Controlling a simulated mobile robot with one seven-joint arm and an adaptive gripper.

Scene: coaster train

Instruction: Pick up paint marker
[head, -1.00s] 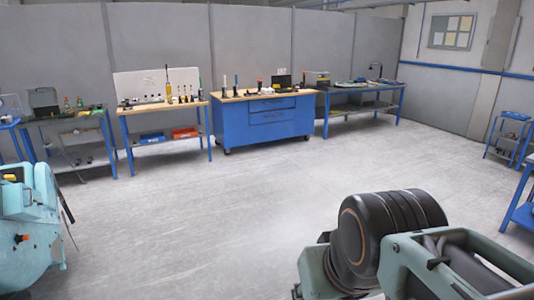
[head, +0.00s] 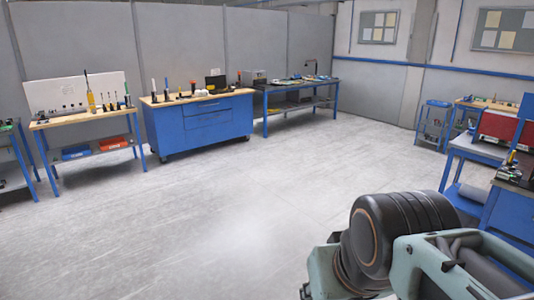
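I cannot make out a paint marker for certain. Several small upright tools and markers stand on the wooden top of the blue drawer cabinet (head: 203,134) at the back, too small to tell apart. More small items stand on the workbench (head: 88,117) to its left, with a yellow-handled tool (head: 91,102) among them. My arm shows at the lower right of the head view. I cannot see the fingers of my gripper.
A dark-topped bench (head: 297,86) stands right of the cabinet. A red case (head: 497,126) and blue-framed tables (head: 476,150) are on the right. A small blue stool-like stand (head: 433,118) is near the far corner. The grey floor (head: 200,220) between is clear.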

